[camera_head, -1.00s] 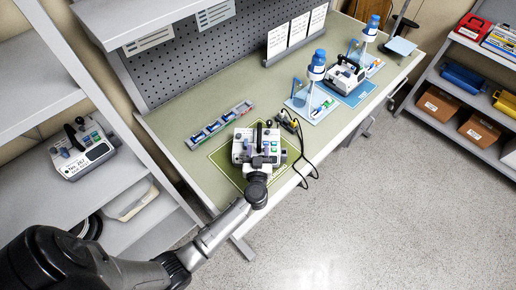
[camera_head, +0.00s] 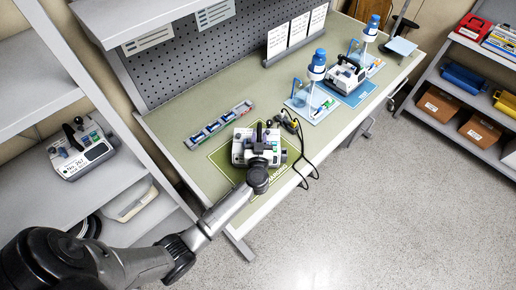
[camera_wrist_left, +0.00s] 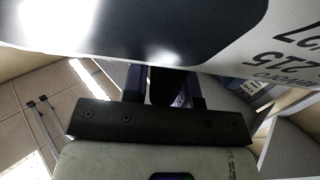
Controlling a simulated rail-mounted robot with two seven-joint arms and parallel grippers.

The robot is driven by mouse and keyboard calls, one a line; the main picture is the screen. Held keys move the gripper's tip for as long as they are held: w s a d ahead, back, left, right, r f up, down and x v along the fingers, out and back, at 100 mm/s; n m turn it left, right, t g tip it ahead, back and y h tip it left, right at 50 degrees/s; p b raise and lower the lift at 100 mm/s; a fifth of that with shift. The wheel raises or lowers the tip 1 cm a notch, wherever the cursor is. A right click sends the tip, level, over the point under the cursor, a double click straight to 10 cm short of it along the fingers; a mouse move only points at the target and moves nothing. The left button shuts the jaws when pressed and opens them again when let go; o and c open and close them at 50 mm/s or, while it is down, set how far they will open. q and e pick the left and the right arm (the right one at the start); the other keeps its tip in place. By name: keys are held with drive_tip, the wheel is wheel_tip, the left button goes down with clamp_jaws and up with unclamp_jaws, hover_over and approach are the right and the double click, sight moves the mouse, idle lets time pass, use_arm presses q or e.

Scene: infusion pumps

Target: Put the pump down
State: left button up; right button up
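A white and grey pump (camera_head: 243,155) with a dark upright handle is over the green mat (camera_head: 223,160) at the front left of the workbench. I cannot tell whether its underside touches the mat. My left gripper (camera_head: 262,149) reaches it from the front, at its top. In the left wrist view, my left gripper's two fingers (camera_wrist_left: 165,87) stand on either side of a dark bar, which looks like the handle, and appear closed on it. A large dark and white surface with printed digits (camera_wrist_left: 290,50) fills the top of that view. My right gripper is not in view.
A tray of coloured parts (camera_head: 220,125) lies behind the pump. Another pump (camera_head: 345,75) stands on a blue mat farther right, near blue-capped bottles. A third pump (camera_head: 82,148) sits on the left shelf.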

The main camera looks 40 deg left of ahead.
use_arm(q)
clamp_jaws()
idle(0.9)
drive_tip(key=shift+r, duration=0.15)
